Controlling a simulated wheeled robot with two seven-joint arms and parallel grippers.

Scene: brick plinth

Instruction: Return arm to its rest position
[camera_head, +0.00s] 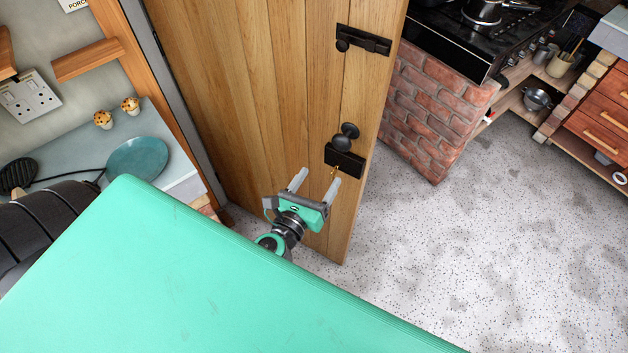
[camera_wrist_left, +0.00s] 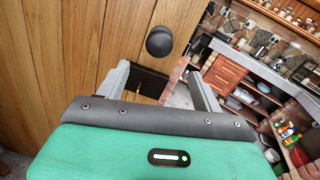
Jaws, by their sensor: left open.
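My left gripper (camera_head: 318,178) is open and empty in front of the wooden door (camera_head: 255,90), just below the black lock box (camera_head: 344,161). In the left wrist view its two grey fingers (camera_wrist_left: 158,76) stand apart, with the lock box (camera_wrist_left: 150,84) showing between them. The round black knob (camera_head: 346,135) is above the lock box, clear of the fingers; it also shows in the left wrist view (camera_wrist_left: 159,41). A small brass key (camera_head: 333,172) is at the lock, close to the fingers. I cannot tell whether a finger touches the door. My right gripper is out of view.
The door stands ajar, with open speckled floor (camera_head: 480,240) to its right. A brick plinth (camera_head: 430,110) under the black stove (camera_head: 480,35) is beyond its edge. At left, a worktop (camera_head: 60,150) holds a teal plate (camera_head: 137,157) and two muffins.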

